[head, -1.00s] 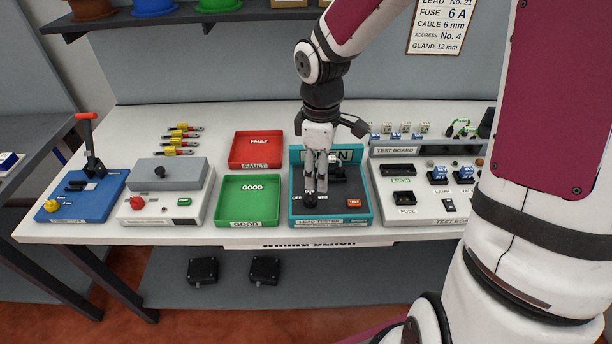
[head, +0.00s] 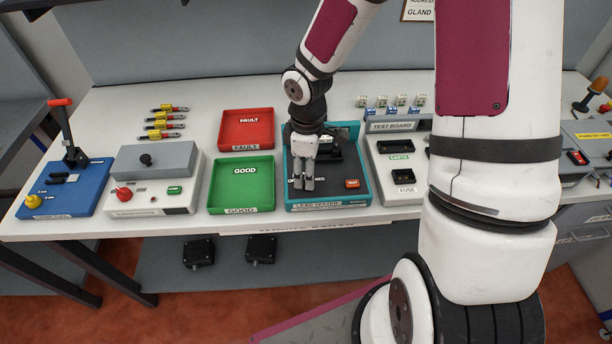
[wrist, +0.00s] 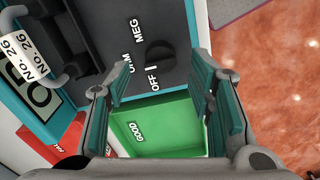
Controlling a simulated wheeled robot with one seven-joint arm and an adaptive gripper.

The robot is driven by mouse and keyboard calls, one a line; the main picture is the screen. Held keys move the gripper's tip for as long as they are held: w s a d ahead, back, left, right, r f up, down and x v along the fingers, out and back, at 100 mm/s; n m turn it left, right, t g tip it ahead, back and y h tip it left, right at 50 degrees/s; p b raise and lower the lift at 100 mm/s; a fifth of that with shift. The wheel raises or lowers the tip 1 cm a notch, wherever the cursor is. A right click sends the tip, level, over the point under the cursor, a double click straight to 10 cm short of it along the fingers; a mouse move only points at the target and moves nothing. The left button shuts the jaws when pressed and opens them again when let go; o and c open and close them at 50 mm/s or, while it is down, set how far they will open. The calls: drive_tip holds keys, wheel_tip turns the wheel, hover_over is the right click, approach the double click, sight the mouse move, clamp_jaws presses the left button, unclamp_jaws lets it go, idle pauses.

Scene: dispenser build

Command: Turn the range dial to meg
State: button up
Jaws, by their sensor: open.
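The lead tester (head: 331,205) is a teal-rimmed box with a dark panel, on the bench. Its range dial (wrist: 161,56) is a round black knob beside the labels OFF, OHM and MEG in the wrist view. The white mark at its edge is on the OFF side. My gripper (head: 302,184) is over the tester's front left and hides the dial in the head view. In the wrist view my gripper (wrist: 163,88) is open, its fingers apart and empty. The dial shows beyond the gap between them; I cannot tell the distance.
A green GOOD tray (head: 241,209) and red FAULT tray (head: 246,146) stand left of the tester. The tester has a red button (head: 352,183). A tagged lead (wrist: 28,58) sits on it in the wrist view. The test board (head: 395,126) is close on the right.

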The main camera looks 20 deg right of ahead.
drive_tip(key=shift+f, duration=1.55)
drive_tip(key=c, duration=1.1)
drive_tip(key=shift+c, duration=0.2)
drive_tip(key=m, duration=1.1)
drive_tip(key=shift+m, duration=0.4)
drive_tip(key=shift+p, duration=0.3)
drive_tip(key=o, duration=1.1)
